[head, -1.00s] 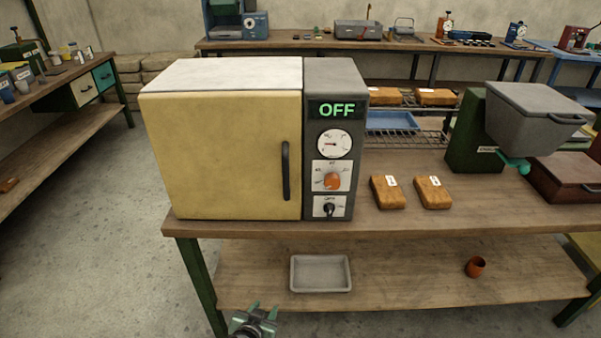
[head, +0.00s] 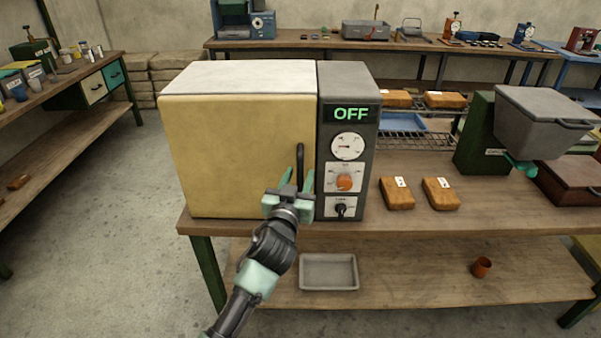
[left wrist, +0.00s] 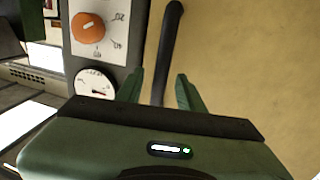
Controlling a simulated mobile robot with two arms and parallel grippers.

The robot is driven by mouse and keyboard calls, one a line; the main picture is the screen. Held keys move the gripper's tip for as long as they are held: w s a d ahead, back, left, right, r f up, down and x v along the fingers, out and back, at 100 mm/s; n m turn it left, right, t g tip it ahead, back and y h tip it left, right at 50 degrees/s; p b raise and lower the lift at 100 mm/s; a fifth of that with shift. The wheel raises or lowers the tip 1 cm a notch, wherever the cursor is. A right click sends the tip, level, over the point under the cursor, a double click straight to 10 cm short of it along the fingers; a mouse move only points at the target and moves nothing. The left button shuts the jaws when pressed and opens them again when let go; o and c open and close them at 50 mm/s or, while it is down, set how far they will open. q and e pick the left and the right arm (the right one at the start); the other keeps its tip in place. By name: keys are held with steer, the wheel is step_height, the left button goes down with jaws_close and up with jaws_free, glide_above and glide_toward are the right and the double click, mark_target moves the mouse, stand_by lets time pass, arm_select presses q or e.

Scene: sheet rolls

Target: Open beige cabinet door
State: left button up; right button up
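The beige cabinet door (head: 230,150) is shut on the front of a box-shaped oven on the bench. Its dark vertical handle (head: 300,160) is at the door's right side. My left gripper (head: 303,180) is in front of the handle's lower part, with its two green fingers apart. In the left wrist view the handle (left wrist: 168,50) runs between the open fingers (left wrist: 158,92); neither finger clearly touches it. The door also fills the right of that view (left wrist: 250,60). My right gripper does not show.
The grey control panel (head: 348,105) right of the door reads OFF and has a gauge, an orange knob and a black switch. Two brown blocks (head: 397,193) (head: 441,194) lie to its right.

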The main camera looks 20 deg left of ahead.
arm_select(q)
steer(key=shift+w, duration=0.65)
jaws_close()
stand_by(1.0)
